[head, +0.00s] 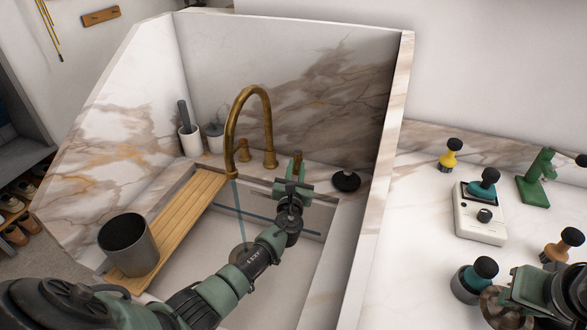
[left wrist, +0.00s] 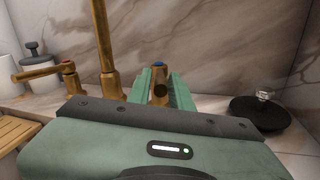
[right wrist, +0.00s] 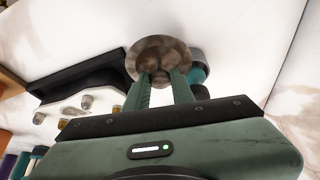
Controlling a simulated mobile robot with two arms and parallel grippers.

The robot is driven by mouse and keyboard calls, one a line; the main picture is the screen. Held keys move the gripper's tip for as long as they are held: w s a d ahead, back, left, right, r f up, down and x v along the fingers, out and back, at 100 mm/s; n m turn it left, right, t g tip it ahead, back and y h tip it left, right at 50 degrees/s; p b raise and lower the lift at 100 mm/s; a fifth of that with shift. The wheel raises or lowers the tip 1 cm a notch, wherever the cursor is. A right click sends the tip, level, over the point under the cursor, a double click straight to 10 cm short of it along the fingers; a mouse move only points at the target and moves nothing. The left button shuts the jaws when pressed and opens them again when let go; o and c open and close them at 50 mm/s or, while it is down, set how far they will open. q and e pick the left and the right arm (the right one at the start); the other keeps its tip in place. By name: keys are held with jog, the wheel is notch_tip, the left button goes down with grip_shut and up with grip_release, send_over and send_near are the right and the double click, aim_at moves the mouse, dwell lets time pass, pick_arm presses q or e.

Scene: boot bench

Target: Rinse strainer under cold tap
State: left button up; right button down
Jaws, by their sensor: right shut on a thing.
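A brass tap (head: 250,100) arches over the white sink (head: 300,255). Its handle with a blue top (left wrist: 159,92) stands between the fingers of my left gripper (head: 295,172). These fingers are apart, one on each side of it; I cannot tell if they touch it. The other brass handle (head: 243,150) stands left of it. A thin bluish line drops below the spout; I cannot tell if it is water. My right gripper (right wrist: 160,82) is shut on a round metal piece, apparently the strainer (right wrist: 155,55), above the right counter, away from the sink; it also shows in the head view (head: 494,306).
A wooden board (head: 185,215) spans the sink's left side with a grey cup (head: 127,243) on it. A marble wall (head: 385,130) divides sink and right counter. That counter holds a white tray (head: 478,222), a green stand (head: 535,180) and several knobbed tools. A black stopper (head: 346,181) lies right of the tap.

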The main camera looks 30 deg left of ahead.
pick_arm(q)
jog(key=shift+o, duration=0.5)
jog(key=v, duration=1.2)
jog(key=shift+d, duration=0.1)
